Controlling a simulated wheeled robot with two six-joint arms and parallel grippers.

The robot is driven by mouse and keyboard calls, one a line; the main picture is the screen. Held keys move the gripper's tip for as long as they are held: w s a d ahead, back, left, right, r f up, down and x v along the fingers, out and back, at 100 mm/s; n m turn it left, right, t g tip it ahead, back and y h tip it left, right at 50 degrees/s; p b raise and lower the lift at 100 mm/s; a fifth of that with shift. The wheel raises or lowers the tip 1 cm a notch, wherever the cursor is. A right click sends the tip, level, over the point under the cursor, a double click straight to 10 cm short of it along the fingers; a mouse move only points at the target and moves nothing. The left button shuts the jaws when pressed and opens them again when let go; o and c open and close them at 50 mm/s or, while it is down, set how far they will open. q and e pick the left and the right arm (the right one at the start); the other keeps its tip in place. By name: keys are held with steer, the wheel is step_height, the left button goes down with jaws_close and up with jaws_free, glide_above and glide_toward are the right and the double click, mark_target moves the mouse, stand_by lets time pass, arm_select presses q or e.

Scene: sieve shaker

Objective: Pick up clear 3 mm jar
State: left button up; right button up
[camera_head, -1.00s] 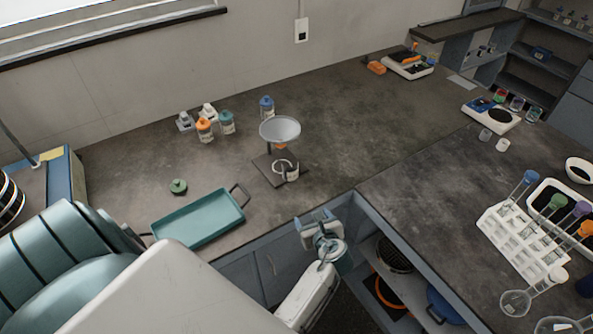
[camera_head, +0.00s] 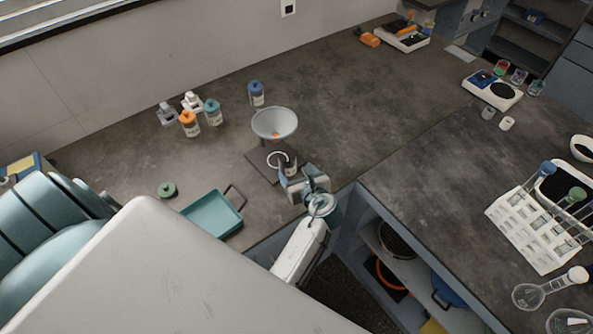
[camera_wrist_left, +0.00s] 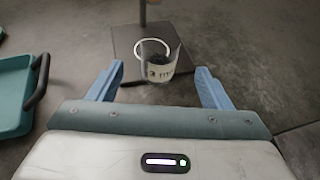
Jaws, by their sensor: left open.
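The clear jar (camera_wrist_left: 160,72) has a white label with dark print and dark contents. It stands upright at the front edge of the dark stand base (camera_wrist_left: 125,40), beside a white ring (camera_wrist_left: 139,45). In the head view the jar (camera_head: 291,164) is partly hidden by my left gripper (camera_head: 299,178). In the left wrist view my left gripper (camera_wrist_left: 160,82) is open, its blue fingers apart on either side of the jar's near side. The label's full text is not readable. My right gripper is not in view.
A grey funnel-like bowl (camera_head: 275,122) sits above the stand base. A teal tray (camera_head: 211,214) and a green-lidded item (camera_head: 168,189) lie to the left. Several bottles, including an orange one (camera_head: 189,125), stand behind. A tube rack (camera_head: 532,233) stands on the right counter.

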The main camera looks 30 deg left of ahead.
mark_target(285, 157)
arm_select(q)
steer(key=b+x, duration=0.2)
steer(key=x, duration=0.1)
steer(key=b+x, duration=0.2)
steer(key=x, duration=0.1)
steer(key=b+x, duration=0.3)
steer(key=x, duration=0.1)
steer(key=shift+f, duration=0.3)
steer(key=shift+w+a, duration=0.15)
steer(key=shift+a, duration=0.05)
steer(key=shift+w+a+b, duration=0.15)
steer(key=shift+a+b, duration=0.05)
steer(key=shift+b, duration=0.15)
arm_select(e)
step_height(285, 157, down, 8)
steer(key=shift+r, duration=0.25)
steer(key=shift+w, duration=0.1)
arm_select(q)
steer(key=c, duration=1.1)
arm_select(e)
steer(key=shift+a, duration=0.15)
